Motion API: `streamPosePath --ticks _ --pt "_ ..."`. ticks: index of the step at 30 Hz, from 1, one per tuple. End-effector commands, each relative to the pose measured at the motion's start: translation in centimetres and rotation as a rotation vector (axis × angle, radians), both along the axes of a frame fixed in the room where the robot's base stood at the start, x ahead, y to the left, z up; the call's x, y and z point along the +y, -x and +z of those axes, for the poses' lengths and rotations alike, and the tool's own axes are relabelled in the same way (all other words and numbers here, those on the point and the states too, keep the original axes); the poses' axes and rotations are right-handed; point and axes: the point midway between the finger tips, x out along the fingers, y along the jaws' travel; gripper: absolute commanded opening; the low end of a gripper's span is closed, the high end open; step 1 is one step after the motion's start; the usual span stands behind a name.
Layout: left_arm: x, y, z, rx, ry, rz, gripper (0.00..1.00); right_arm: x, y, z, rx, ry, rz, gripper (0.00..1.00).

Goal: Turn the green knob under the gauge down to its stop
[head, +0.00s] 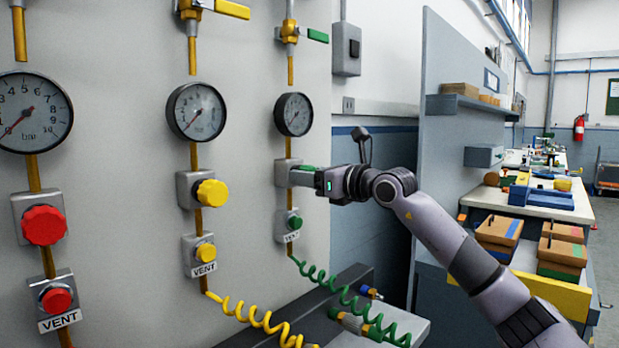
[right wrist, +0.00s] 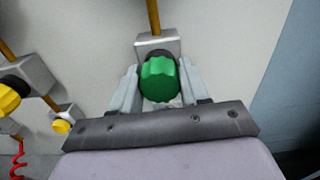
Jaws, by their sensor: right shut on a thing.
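The green knob (right wrist: 158,80) sits on its grey block on the wall panel, with a brass pipe running into the block from above. My right gripper (right wrist: 158,85) is shut on the knob, one finger on each side of it. In the head view the right gripper (head: 298,176) reaches the panel from the right and hides most of the knob. The gauge (head: 294,114) is right above it, its face seen at a slant. My left gripper is not in view.
A small green vent knob (head: 294,222) sits just below the gripper. A yellow knob (head: 211,193) and a red knob (head: 44,225) are on the panel to the left. A green coiled hose (head: 345,300) hangs below. A workbench with boxes (head: 498,231) stands right.

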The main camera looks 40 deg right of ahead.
Motion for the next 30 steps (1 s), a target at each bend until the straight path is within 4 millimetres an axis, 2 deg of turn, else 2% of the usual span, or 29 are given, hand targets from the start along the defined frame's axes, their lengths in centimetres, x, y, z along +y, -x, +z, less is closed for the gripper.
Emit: streamPosePath --ticks 1,13,30 --pt "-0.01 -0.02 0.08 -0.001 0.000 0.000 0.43 -0.30 0.30 1.09 -0.029 0.036 -0.007 0.14" --pt "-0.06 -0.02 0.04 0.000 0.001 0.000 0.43 -0.17 0.30 1.11 -0.047 0.246 -0.007 0.14" --pt "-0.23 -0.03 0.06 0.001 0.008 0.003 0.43 -0.09 0.28 1.10 -0.052 0.290 -0.005 0.14"
